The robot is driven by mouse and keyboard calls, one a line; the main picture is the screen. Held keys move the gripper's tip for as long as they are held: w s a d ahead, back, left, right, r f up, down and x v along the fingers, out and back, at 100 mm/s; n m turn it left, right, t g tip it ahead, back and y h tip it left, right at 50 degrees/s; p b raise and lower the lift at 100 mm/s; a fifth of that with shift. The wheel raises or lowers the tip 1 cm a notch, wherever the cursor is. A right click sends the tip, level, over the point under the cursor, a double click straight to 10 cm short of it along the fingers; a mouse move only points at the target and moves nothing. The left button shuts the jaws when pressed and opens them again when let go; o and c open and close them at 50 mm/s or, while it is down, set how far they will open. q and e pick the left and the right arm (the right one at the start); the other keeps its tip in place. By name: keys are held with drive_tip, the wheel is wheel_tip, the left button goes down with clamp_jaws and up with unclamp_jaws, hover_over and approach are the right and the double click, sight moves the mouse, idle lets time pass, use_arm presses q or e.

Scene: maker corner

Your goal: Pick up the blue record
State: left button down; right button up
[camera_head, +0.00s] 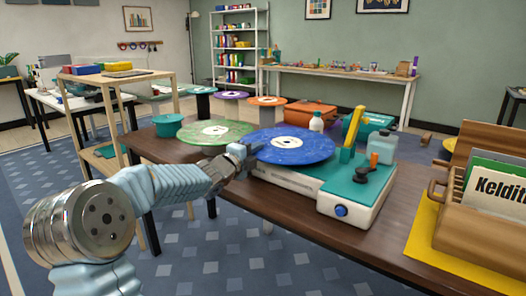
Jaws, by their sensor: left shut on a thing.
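The blue record (291,144) is a flat disc with a pale centre label, in the middle of the head view. It is level and above the turntable (318,186), a white box with a teal top; I cannot tell whether it touches it. My left gripper (243,152) is at the record's left edge and shut on it. The fingertips are partly hidden by the gripper body and the record. My right gripper is not in view.
A green record (215,133) lies left of the blue one. A yellow upright piece (352,128) and a bottle (383,148) stand close to the right. A wooden crate (480,225) is at the table's right. Orange and purple discs are behind.

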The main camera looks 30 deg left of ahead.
use_arm(q)
wheel_tip(320, 180, up, 3)
drive_tip(key=shift+r+p, duration=0.1)
drive_tip(key=shift+p, duration=0.25)
drive_tip(key=s+d+r, duration=0.3)
drive_tip(key=s+r, duration=0.1)
drive_tip(key=s, duration=0.2)
drive_tip(key=s+d+r+p, duration=0.1)
drive_tip(key=s+d+r, duration=0.2)
drive_tip(key=s+r, duration=0.2)
drive_tip(key=shift+s+d, duration=0.25)
drive_tip(key=shift+s, duration=0.45)
drive_tip(key=c, duration=1.8)
unclamp_jaws()
drive_tip(key=shift+r, duration=0.1)
clamp_jaws()
